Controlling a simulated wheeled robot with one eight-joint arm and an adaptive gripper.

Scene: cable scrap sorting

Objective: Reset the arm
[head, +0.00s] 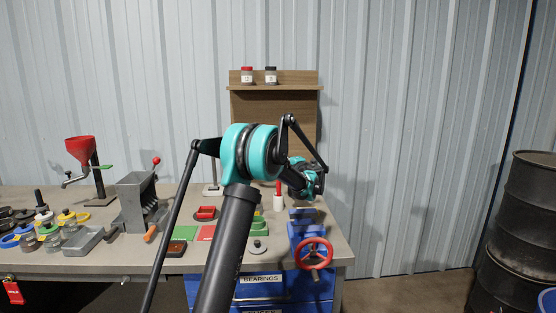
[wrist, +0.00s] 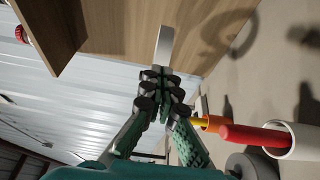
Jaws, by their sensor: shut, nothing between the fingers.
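My arm reaches over the workbench (head: 130,262) in the head view, and my teal and black gripper (head: 310,181) is above the bench's right part. In the wrist view my gripper (wrist: 160,85) has its fingers together, with nothing held between them. A wooden back panel (wrist: 135,22) stands beyond the fingers. A pale flat strip (wrist: 163,46) shows just past the fingertips; I cannot tell whether it touches them.
A white cup (head: 279,203) with red and orange sticks stands near my gripper; the cup (wrist: 298,142) is close in the wrist view. A blue vise (head: 304,235) with a red wheel is at right. A red funnel (head: 80,149) and grey machine (head: 137,200) stand left. Black barrels (head: 528,190) stand far right.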

